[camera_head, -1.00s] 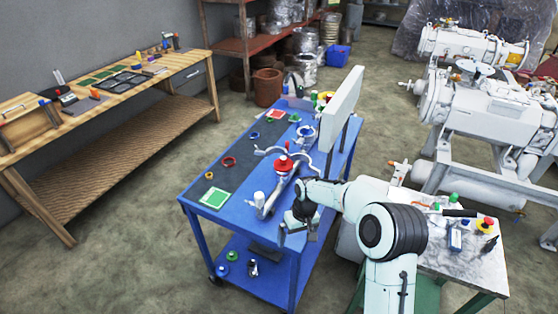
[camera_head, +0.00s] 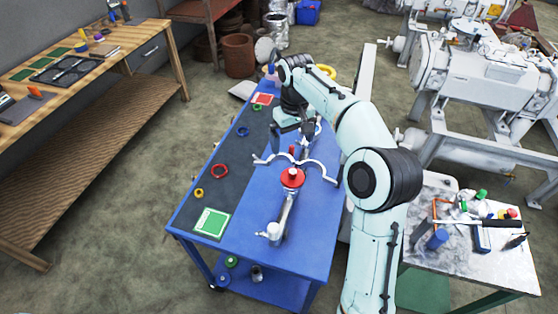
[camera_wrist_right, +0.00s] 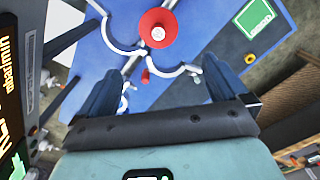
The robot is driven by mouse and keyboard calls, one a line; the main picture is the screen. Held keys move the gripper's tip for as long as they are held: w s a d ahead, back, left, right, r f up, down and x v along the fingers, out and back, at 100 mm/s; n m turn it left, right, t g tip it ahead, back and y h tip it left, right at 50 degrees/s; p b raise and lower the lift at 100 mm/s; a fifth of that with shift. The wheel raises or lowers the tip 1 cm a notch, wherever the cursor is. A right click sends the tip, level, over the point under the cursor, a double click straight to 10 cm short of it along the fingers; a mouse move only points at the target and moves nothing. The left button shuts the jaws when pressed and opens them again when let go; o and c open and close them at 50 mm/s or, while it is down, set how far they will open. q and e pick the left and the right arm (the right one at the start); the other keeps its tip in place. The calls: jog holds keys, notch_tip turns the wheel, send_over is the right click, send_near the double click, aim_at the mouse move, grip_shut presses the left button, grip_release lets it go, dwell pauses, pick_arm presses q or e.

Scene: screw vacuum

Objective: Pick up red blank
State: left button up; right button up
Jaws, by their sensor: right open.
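A round red piece (camera_head: 292,177) with a pale centre, which looks like the red blank, sits on top of a grey metal pipe fitting (camera_head: 281,215) on the blue cart. It also shows in the right wrist view (camera_wrist_right: 159,28), at the top, beyond the fingers. An open metal clamp (camera_head: 323,168) lies beside it. My right gripper (camera_head: 294,132) is over the far part of the cart, apart from the red piece and empty. Its two fingers stand apart in the right wrist view (camera_wrist_right: 155,80). My left gripper is not in view.
The blue cart (camera_head: 255,235) holds a dark mat with a red ring (camera_head: 220,171), a yellow ring (camera_head: 198,192) and a green card (camera_head: 211,222). A grey upright panel (camera_head: 364,85) stands at its right side. A marble-topped table (camera_head: 455,265) is at lower right.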

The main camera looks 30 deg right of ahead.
jog(key=b, duration=0.2)
send_over(293, 171)
jog(key=f, duration=0.7)
jog(key=shift+s, duration=0.2)
jog(key=shift+w+f, duration=0.25)
jog(key=shift+f, duration=0.65)
notch_tip(293, 171, down, 4)
jog(key=shift+s+f, duration=0.1)
jog(key=shift+f, duration=0.1)
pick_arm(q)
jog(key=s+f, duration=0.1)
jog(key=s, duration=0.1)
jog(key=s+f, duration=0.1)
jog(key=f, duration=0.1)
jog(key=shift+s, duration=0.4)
pick_arm(e)
jog(key=c, duration=1)
jog(key=shift+c, duration=0.3)
jog(key=shift+r, duration=0.1)
